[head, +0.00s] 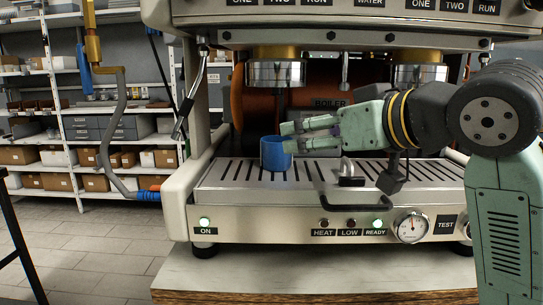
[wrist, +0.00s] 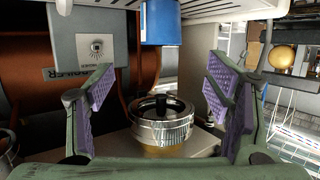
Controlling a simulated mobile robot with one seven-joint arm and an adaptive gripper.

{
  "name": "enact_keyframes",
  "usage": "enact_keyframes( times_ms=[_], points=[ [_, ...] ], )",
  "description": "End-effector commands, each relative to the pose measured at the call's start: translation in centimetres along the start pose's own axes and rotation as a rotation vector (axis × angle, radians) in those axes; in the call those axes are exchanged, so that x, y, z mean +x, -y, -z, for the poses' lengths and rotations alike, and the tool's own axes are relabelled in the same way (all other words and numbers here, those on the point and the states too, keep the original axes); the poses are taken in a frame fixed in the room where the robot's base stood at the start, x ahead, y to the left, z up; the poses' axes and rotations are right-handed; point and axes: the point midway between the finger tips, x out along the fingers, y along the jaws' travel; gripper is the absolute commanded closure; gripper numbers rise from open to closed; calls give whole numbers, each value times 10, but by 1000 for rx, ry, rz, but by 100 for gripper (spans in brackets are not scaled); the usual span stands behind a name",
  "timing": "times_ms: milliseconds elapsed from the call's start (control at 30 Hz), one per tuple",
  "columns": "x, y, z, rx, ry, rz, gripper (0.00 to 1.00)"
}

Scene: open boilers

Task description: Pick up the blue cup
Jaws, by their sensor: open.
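The blue cup (head: 271,155) stands upright on the slotted drip tray (head: 225,178) of the espresso machine, below the left brew head (head: 276,72). My gripper (head: 287,138) reaches in from the right, with its fingertips at the cup's upper right side in the head view. The fingers are apart and empty. The wrist picture appears upside down; there the cup (wrist: 165,22) shows at the top, beyond the gap between the purple finger pads (wrist: 163,92), not between them. Whether a finger touches the cup cannot be told.
The left brew head also shows in the wrist view (wrist: 162,125). A second brew head (head: 418,74) hangs to the right. A steam wand (head: 188,95) hangs at the left, a black handle (head: 335,200) crosses the tray front, and the boiler (head: 245,100) lies behind.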

Motion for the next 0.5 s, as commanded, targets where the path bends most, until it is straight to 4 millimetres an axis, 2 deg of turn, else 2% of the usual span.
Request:
enact_keyframes(
  times_ms=[300,500],
  points=[
    [44,-1,0,3,7,-1,28],
    [59,0,0,3,7,-2,28]
  ],
)
